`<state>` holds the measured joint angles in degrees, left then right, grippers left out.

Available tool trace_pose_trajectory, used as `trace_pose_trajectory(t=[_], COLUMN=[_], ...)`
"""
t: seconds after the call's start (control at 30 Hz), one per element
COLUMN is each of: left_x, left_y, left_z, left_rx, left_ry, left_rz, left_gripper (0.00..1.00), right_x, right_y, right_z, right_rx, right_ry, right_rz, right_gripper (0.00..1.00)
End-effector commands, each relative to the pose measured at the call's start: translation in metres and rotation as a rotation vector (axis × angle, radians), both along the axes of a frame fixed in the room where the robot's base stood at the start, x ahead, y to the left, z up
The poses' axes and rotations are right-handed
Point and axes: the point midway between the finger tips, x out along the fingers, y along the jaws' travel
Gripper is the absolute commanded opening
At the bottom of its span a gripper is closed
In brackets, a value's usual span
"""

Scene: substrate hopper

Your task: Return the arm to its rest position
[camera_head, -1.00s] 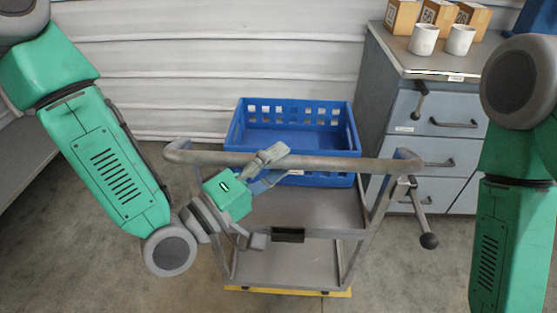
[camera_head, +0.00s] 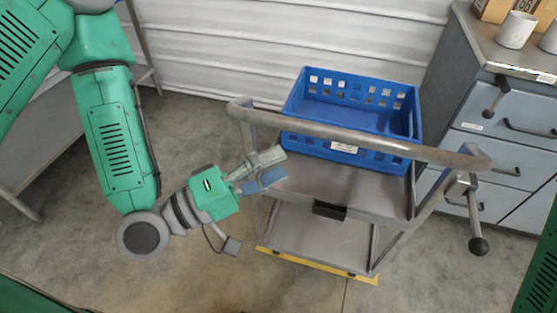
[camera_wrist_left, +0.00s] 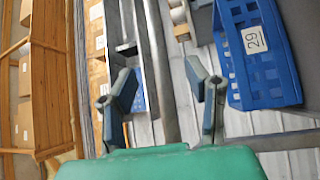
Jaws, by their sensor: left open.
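My left gripper (camera_head: 266,170) is open, with nothing between its fingers. In the head view it is in front of the cart's left side, below the handle bar, left of the blue crate. In the left wrist view the two fingers (camera_wrist_left: 163,90) stand apart. My right gripper is not in view; only a bit of green arm shows at the right edge of the head view.
A grey cart (camera_head: 330,240) bears a blue crate (camera_head: 352,112), labelled 29 in the left wrist view (camera_wrist_left: 280,80). A drawer cabinet (camera_head: 500,125) with white mugs (camera_head: 516,30) stands right. Floor (camera_head: 200,280) is clear in front.

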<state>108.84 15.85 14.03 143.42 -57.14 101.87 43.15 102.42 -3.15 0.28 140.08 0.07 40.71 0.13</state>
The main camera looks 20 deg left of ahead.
Motion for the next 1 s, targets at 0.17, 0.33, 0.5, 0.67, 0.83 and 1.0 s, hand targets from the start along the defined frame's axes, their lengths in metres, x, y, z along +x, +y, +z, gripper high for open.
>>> trace_pose_trajectory(t=[0.17, 0.33, 0.5, 0.67, 0.83, 1.0], left_x=[0.000, 0.000, -0.010, -0.046, -0.101, -0.141], left_y=[0.000, -0.001, 0.003, 0.045, 0.113, 0.158], left_z=[0.000, -0.010, -0.086, -0.190, -0.256, -0.275], left_rx=[0.000, 0.047, 0.401, 0.917, 1.339, 1.543], left_ry=[0.000, 0.011, 0.104, 0.271, 0.479, 0.639], left_rz=[0.000, -0.002, -0.027, -0.133, -0.303, -0.434], left_gripper=[0.43, 0.43, 0.43, 0.43, 0.43, 0.43], right_x=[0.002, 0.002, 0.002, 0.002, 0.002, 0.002], right_y=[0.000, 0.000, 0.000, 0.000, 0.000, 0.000], right_z=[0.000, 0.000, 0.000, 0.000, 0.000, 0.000], right_rx=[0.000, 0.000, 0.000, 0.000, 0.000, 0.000], right_ry=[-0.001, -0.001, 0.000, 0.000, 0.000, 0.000], right_rz=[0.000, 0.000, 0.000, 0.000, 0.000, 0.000], right_gripper=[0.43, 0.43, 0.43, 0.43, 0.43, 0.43])
